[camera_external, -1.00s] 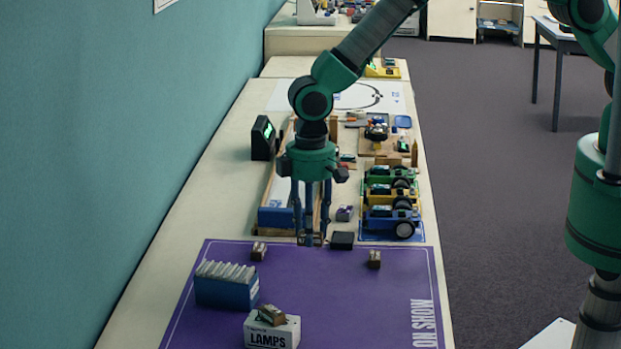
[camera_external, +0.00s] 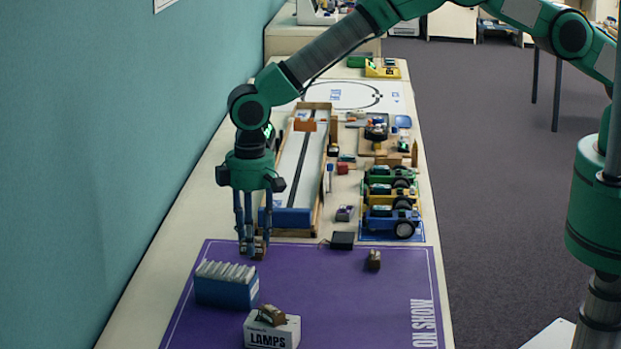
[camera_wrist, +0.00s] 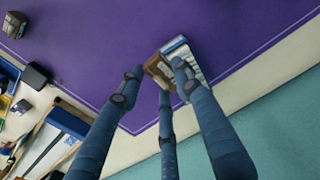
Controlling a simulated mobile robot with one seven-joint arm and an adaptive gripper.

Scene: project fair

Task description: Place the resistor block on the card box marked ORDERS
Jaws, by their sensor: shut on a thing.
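My gripper (camera_external: 253,249) points down at the back left of the purple mat and is shut on a small brown block (camera_external: 260,252). The block also shows between the fingertips in the wrist view (camera_wrist: 157,72). I cannot read which block it is, nor tell whether it touches the mat. Just in front of it stands a blue box of white cards (camera_external: 226,290), also in the wrist view (camera_wrist: 178,45); I see no readable ORDERS mark. A similar brown block (camera_external: 374,260) stands at the mat's right. Another (camera_external: 271,315) sits on the white box marked LAMPS (camera_external: 272,334).
A teal wall (camera_external: 150,150) runs along the left.

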